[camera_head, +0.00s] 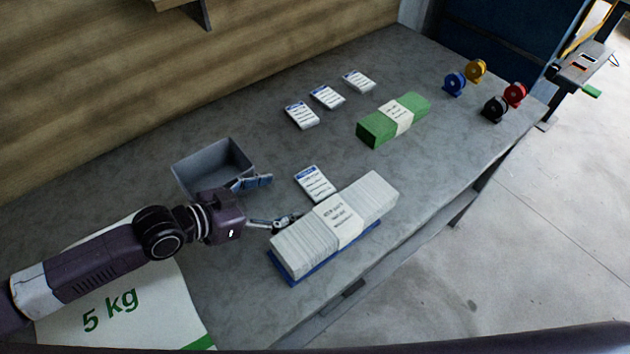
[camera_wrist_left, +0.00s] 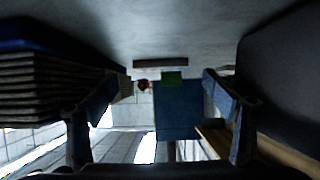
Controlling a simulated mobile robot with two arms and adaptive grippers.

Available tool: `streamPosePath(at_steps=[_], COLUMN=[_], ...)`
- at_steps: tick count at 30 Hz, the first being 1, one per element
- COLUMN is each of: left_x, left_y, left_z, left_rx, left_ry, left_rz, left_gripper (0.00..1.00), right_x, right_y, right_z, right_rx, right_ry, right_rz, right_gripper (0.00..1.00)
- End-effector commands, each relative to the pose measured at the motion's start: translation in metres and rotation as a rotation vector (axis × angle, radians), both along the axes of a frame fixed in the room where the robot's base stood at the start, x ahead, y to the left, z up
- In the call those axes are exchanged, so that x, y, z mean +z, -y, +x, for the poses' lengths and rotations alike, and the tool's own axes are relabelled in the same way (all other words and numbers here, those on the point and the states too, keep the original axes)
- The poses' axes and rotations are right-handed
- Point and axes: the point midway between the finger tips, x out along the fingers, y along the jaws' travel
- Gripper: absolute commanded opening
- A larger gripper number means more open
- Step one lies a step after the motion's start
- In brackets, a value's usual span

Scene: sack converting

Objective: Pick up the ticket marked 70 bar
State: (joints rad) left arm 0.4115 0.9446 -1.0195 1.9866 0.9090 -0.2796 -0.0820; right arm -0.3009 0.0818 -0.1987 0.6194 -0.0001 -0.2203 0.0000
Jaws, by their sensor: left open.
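Several white tickets with blue headers lie on the bench, and their print is too small to read, so I cannot tell which says 70 bar. One ticket (camera_head: 315,183) lies alone between the grey bin and the white stack. Three others lie farther back: a left one (camera_head: 301,115), a middle one (camera_head: 327,97) and a right one (camera_head: 358,81). My left gripper (camera_head: 280,200) is open and empty, low over the bench, its fingers pointing towards the lone ticket. Both fingers (camera_wrist_left: 162,98) show apart in the left wrist view. My right gripper is not in view.
A banded white stack (camera_head: 376,197) on a blue base stands close to one finger. A grey bin (camera_head: 196,171) is close to the other. A green bundle (camera_head: 415,107), coloured rolls (camera_head: 455,84) and a 5 kg sack (camera_head: 150,315) also lie on the bench (camera_head: 260,125).

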Motion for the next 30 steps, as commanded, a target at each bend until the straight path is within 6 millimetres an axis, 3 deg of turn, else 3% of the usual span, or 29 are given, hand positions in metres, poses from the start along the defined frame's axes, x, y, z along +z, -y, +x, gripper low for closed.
streamPosePath(at_steps=[3,13,21,30], left_x=[0.001,0.001,-0.021,-0.022], left_y=[0.013,0.031,0.06,0.066], left_z=[0.01,0.023,0.044,0.048], left_rx=[0.0,0.0,0.0,0.0], left_ry=[0.002,0.002,0.0,0.0], left_rz=[-0.002,-0.002,-0.002,0.002], left_gripper=[0.79,0.79,0.79,0.79], right_x=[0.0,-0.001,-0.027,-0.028], right_y=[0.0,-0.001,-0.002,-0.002], right_z=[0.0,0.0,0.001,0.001], right_rx=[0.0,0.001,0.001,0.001], right_ry=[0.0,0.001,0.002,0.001], right_rz=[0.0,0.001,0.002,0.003], right_gripper=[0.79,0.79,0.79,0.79])
